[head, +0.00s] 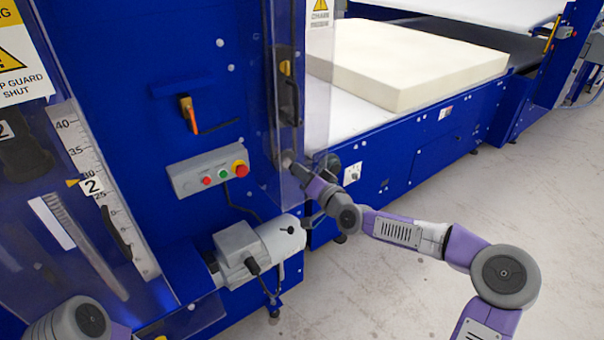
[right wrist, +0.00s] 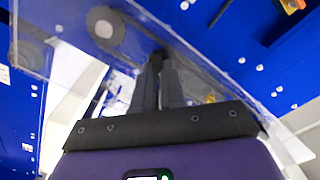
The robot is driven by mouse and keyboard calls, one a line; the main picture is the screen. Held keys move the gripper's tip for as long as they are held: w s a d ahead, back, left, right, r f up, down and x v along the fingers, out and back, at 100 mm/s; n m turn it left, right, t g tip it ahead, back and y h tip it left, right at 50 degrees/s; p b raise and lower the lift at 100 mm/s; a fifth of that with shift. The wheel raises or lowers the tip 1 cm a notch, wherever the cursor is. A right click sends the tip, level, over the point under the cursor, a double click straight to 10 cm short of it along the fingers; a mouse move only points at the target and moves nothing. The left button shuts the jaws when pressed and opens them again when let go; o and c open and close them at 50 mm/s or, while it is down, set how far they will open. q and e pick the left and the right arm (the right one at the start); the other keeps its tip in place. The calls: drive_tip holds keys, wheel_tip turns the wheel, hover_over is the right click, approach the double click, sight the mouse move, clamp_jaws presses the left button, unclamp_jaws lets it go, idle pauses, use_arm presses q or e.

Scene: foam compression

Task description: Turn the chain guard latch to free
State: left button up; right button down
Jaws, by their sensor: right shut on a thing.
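The chain guard (head: 318,85) is a tall clear panel on the blue machine, in the middle of the head view. In the right wrist view the clear guard (right wrist: 75,50) crosses the picture, with a dark chain and a round sprocket (right wrist: 104,27) behind it. My right gripper (head: 301,172) is at the guard's lower end. In the right wrist view its two dark fingers (right wrist: 162,66) are close together against the guard, shut on the chain guard latch, which the fingers hide almost wholly. My left gripper is out of view; only a piece of my left arm shows.
A grey motor (head: 255,245) sticks out below. A cream foam block (head: 405,65) lies on the conveyor behind. The floor (head: 400,290) is clear.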

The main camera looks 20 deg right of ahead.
drive_tip(key=shift+f+m+b, duration=0.2)
drive_tip(key=shift+m+b, duration=0.35)
drive_tip(key=shift+m, duration=3.95)
drive_tip(key=c, duration=1.2)
unclamp_jaws()
drive_tip(key=shift+s+d, duration=0.1)
drive_tip(key=p+v, duration=0.1)
drive_tip(key=v, duration=0.6)
drive_tip(key=shift+s, duration=0.15)
